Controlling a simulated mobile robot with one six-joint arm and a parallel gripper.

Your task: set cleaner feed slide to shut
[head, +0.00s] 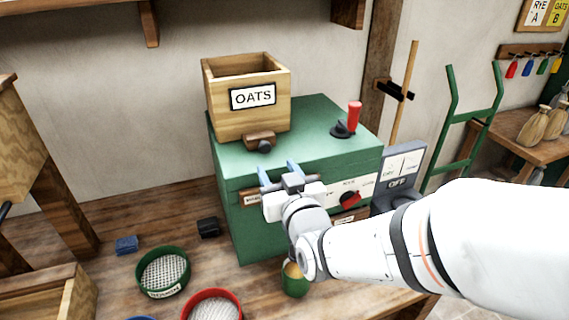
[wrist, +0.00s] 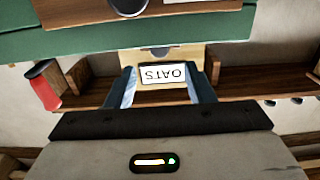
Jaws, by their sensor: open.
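The cleaner is a green machine (head: 232,172) on the bench, with a wooden hopper (head: 221,105) labelled OATS on top. A small wooden slide with a dark round knob (head: 264,144) sticks out at the foot of the hopper; I take this as the feed slide. How far it is pulled out is hard to tell. My gripper (head: 278,175) is open and empty in front of the machine, on the near side of the slide and apart from it. In the wrist view the OATS label (wrist: 165,74) shows upside down between the open fingers.
A red-handled lever (head: 354,116) stands on the machine's top, and a red knob (head: 350,199) is on its front. A grey OFF panel (head: 397,183) is at the right. Green (head: 163,270) and red (head: 213,305) sieves and a green cup (head: 294,284) lie near the front.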

